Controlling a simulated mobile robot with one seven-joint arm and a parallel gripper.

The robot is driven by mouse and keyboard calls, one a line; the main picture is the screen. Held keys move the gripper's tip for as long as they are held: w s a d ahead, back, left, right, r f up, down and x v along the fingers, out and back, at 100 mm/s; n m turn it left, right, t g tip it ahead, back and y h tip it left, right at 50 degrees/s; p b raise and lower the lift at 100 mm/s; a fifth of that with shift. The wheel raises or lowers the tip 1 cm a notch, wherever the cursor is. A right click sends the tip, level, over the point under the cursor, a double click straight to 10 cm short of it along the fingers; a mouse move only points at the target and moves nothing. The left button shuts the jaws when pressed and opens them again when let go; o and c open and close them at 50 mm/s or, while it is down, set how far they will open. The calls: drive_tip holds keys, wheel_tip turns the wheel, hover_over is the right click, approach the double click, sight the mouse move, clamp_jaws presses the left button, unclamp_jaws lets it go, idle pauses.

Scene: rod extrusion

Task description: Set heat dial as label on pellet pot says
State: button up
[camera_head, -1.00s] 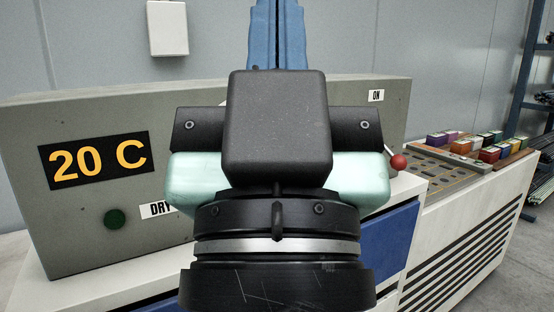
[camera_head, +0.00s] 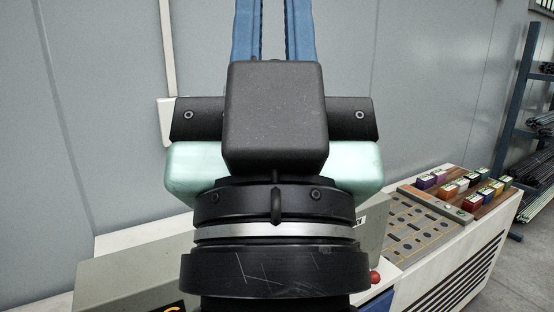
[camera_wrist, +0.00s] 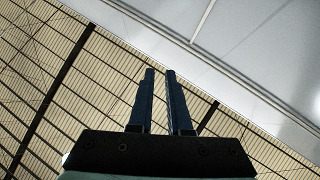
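My gripper (camera_head: 275,30) stands in the middle of the head view with its blue fingers pointing up. The fingers are parted by a gap with nothing between them. In the wrist view the two fingers (camera_wrist: 160,75) are also apart and empty, against a slatted surface and a pale wall. The grey control box (camera_head: 130,272) shows only its top and upper edge at the bottom left, with a sliver of its orange display (camera_head: 172,309). The heat dial and the pellet pot's label cannot be made out in the current frames.
A red ball knob (camera_head: 375,277) sits low, right of my wrist. A grey panel with slots (camera_head: 420,222) and several small coloured blocks (camera_head: 465,188) lie on the bench at right. A rack of rods (camera_head: 540,120) stands at far right. A white wall box (camera_head: 165,120) is partly hidden.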

drive_tip(key=o, duration=0.7)
drive_tip(key=w+f+m+g+y+p, duration=0.1)
drive_tip(key=w+f, duration=0.2)
drive_tip(key=w+a+f+m+g+y+p, duration=0.1)
drive_tip(key=w+f+p, duration=0.1)
drive_tip(key=w+f, duration=0.1)
drive_tip(key=w+f+g+y+p, duration=0.1)
drive_tip(key=w+f+g, duration=0.1)
drive_tip(key=w+f, duration=0.1)
drive_tip(key=shift+a+m+p, duration=0.2)
drive_tip(key=shift+m+p, duration=0.2)
drive_tip(key=shift+o, duration=1.3)
wheel_tip(320, 180, down, 11)
drive_tip(key=w+m+g+p, duration=0.2)
drive_tip(key=m+g+p, duration=0.1)
drive_tip(key=m+p, duration=0.1)
drive_tip(key=shift+w+m+y, duration=0.35)
drive_tip(key=shift+m+y, duration=0.05)
drive_tip(key=shift+m, duration=0.1)
drive_tip(key=s+d+f+m+g+h+p, duration=0.1)
drive_tip(key=s+d+f+m+g+p, duration=0.2)
drive_tip(key=f+m, duration=0.6)
drive_tip(key=s+d+f+m+g+h+p, duration=0.1)
drive_tip(key=s+f+m+p, duration=0.3)
drive_tip(key=f, duration=0.9)
drive_tip(key=w+a+f, duration=0.2)
drive_tip(key=w, duration=0.9)
drive_tip(key=shift+w, duration=0.15)
drive_tip(key=shift+f, duration=0.1)
clamp_jaws()
